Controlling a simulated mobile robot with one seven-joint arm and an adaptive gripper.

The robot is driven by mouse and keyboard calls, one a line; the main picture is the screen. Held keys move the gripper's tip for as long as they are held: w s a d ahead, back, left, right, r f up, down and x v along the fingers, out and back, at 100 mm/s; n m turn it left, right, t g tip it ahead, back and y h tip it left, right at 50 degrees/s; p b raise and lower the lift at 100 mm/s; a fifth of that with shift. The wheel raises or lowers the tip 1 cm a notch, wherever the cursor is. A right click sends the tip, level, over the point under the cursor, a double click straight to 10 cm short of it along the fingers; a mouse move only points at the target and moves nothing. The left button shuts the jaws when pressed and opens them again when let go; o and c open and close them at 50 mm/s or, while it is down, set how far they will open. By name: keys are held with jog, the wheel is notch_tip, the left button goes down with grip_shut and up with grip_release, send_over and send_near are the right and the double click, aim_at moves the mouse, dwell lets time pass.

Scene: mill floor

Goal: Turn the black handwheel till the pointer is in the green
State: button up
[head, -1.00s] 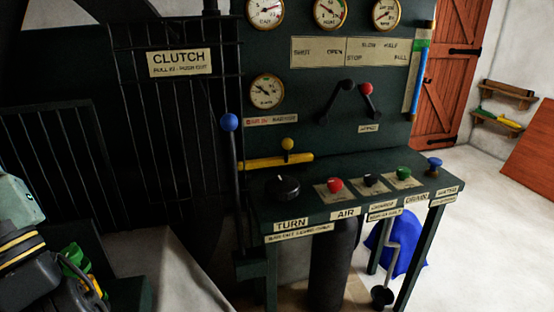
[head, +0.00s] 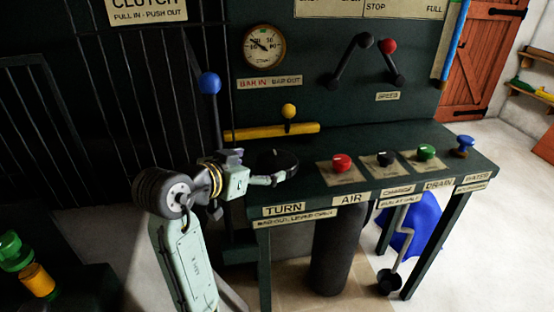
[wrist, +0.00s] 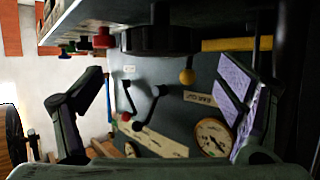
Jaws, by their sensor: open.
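A large flat black wheel (head: 273,161) sits on the bench top above the TURN label. A smaller black knob (head: 384,158) stands between the red and green ones. My gripper (head: 277,177) is at the near edge of the large black wheel. In the wrist view, the large wheel (wrist: 158,41) lies beyond and between the spread, empty fingers of my gripper (wrist: 160,77). Contact cannot be told. A white round gauge (head: 264,46) is on the panel; it also shows in the wrist view (wrist: 213,137).
A yellow bar (head: 270,132) with a yellow-knobbed lever stands behind the wheel, and a blue-knobbed lever (head: 211,110) left of it. A red knob (head: 342,162), green knob (head: 425,152) and blue knob (head: 464,145) line the bench (head: 319,178) to the right.

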aim_at(272, 163)
jog(key=shift+o, duration=1.1)
jog(key=p+x, duration=0.1)
jog(key=x, duration=0.7)
jog(key=shift+w+d+f, duration=0.1)
jog(key=shift+w+d, duration=0.05)
jog(key=shift+w, duration=0.15)
jog(key=shift+c, duration=0.5)
jog(key=c, duration=1)
